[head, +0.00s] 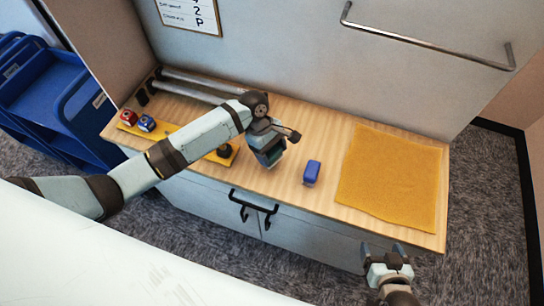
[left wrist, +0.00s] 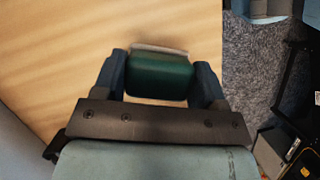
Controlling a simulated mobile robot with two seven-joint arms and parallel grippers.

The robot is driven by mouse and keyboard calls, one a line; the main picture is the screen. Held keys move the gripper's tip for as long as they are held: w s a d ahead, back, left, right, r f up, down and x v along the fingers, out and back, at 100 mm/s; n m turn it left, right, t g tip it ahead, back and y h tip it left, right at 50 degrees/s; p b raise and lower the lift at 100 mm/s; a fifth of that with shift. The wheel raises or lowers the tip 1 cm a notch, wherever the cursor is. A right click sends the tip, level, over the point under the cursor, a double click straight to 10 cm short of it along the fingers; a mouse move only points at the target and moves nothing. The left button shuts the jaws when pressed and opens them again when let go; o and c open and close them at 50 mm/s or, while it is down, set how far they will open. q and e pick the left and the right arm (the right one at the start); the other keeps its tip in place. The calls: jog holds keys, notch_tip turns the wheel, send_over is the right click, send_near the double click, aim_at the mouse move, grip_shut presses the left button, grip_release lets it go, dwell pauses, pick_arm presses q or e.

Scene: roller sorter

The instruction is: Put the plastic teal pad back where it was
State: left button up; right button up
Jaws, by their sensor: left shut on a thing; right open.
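My left gripper (head: 279,146) is over the middle of the wooden counter, shut on a dark teal pad (head: 271,158). In the left wrist view the teal pad (left wrist: 160,76) sits between the two fingers, with a pale strip along its far edge. The counter surface shows beneath it; I cannot tell whether the pad touches it. My right gripper (head: 386,258) is open and empty, in front of the counter near its right end.
A blue block (head: 312,172) stands right of the left gripper. An orange mat (head: 392,180) covers the counter's right part. On a yellow strip (head: 165,137) at left are a red item (head: 127,117) and a blue item (head: 146,122). Metal rollers (head: 200,86) lie behind.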

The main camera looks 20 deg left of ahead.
aim_at(272, 158)
pick_arm(q)
jog(key=shift+f, duration=2)
jog(key=o, duration=1)
jog(key=b+v, duration=0.1)
jog(key=v, duration=1.1)
jog(key=shift+r, duration=0.1)
jog(key=shift+s+d, duration=0.1)
